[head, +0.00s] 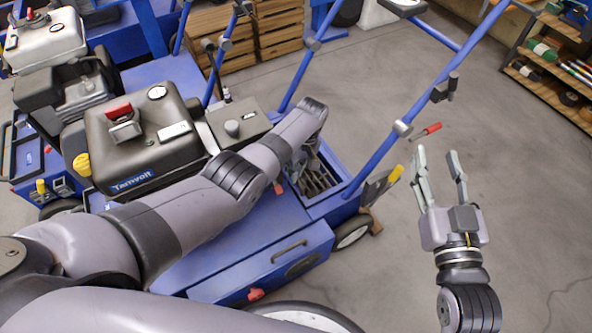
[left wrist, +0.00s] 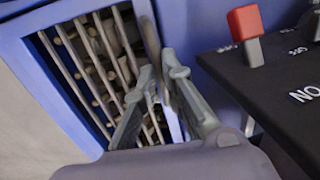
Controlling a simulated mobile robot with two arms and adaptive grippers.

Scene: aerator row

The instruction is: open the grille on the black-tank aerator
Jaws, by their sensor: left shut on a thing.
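The black-tank aerator (head: 185,90) stands on the left, with a dark tank, a red cap and a blue deck. Its grille (head: 320,180) of parallel metal bars sits in a blue frame at the deck's right end. The grille (left wrist: 85,70) fills the left of the left wrist view, with rods behind the bars. My left gripper (left wrist: 168,88) is shut on the grille's right edge bar; its fingers are mostly hidden by my arm in the head view. I cannot tell how far the grille stands open. My right gripper (head: 437,153) is open and empty, over bare floor to the right.
A blue handle frame (head: 383,150) rises beside the grille. A black control panel (left wrist: 275,75) with a red switch lies right of my left gripper. A white-tank aerator (head: 45,40) stands behind left. Wooden crates (head: 280,30) and a shelf (head: 545,85) stand farther back. The right floor is clear.

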